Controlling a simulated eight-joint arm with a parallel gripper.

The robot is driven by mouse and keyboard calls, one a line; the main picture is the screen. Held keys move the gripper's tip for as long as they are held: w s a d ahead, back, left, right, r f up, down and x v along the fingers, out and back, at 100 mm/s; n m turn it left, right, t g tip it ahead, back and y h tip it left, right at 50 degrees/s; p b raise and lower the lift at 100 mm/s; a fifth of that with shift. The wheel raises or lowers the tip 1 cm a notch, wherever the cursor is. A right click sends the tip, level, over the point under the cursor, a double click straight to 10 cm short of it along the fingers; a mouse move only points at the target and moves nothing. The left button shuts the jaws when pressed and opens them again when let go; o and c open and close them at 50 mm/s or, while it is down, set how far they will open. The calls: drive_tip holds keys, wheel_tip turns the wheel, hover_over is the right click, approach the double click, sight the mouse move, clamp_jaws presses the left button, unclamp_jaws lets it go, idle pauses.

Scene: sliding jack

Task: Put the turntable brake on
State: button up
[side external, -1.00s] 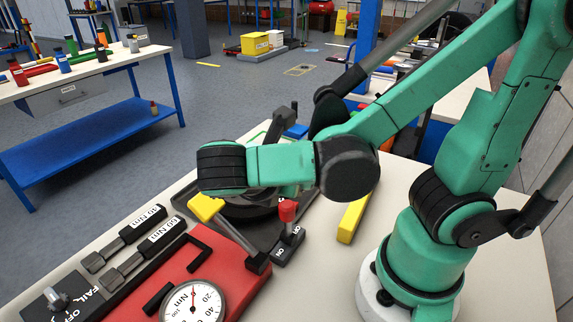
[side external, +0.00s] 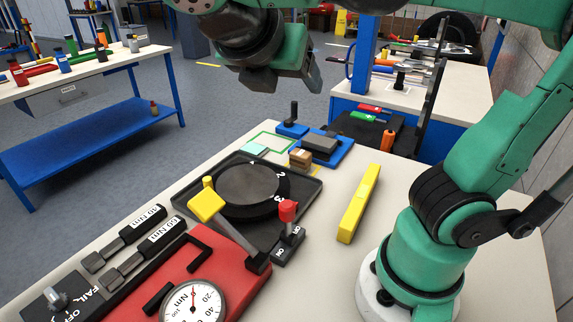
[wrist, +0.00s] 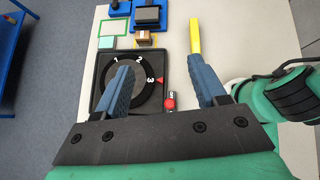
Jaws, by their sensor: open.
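The turntable (side external: 247,187) is a dark round disc on a black square tray (side external: 300,190). In the wrist view the turntable (wrist: 137,75) shows numbers 1, 2 and 3, with a red pointer by the 3. A small lever with a red knob (side external: 288,210) stands on a black base (side external: 288,246) marked ON at the tray's near right corner. The red knob also shows in the wrist view (wrist: 170,103), between and below the fingertips. My gripper (side external: 290,80) is open and empty, high above the bench. Its blue fingers (wrist: 161,64) are spread in the wrist view.
A red unit with a dial gauge (side external: 193,303) and a yellow-ended lever (side external: 206,204) stands close to the red knob. A yellow bar (side external: 359,203) lies to the right. Blue fixtures (side external: 325,146) and small blocks stand behind the tray. Bare bench lies around the yellow bar.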

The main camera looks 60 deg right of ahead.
sight(288, 222)
drive_tip(key=shift+r, duration=0.15)
drive_tip(key=shift+d, duration=0.1)
drive_tip(key=c, duration=0.5)
drive_tip(key=d+f+m+g, duration=0.1)
drive_tip(key=d+f+m+g+y, duration=0.1)
drive_tip(key=m, duration=0.1)
drive_tip(key=shift+s+d+f+y, duration=0.1)
drive_tip(key=shift+s+f+y, duration=0.1)
drive_tip(key=shift+y, duration=0.1)
clamp_jaws()
drive_tip(key=s+d+f+m+t+y, duration=0.1)
drive_tip(key=d+f+m+y, duration=0.65)
drive_tip(key=m+y, duration=0.75)
drive_tip(key=a+f+m+h, duration=0.2)
drive_tip(key=a+f, duration=0.4)
drive_tip(key=f, duration=0.3)
drive_tip(key=shift+w+a+m, duration=0.25)
drive_tip(key=shift+w+m, duration=0.2)
drive_tip(key=shift+m, duration=0.35)
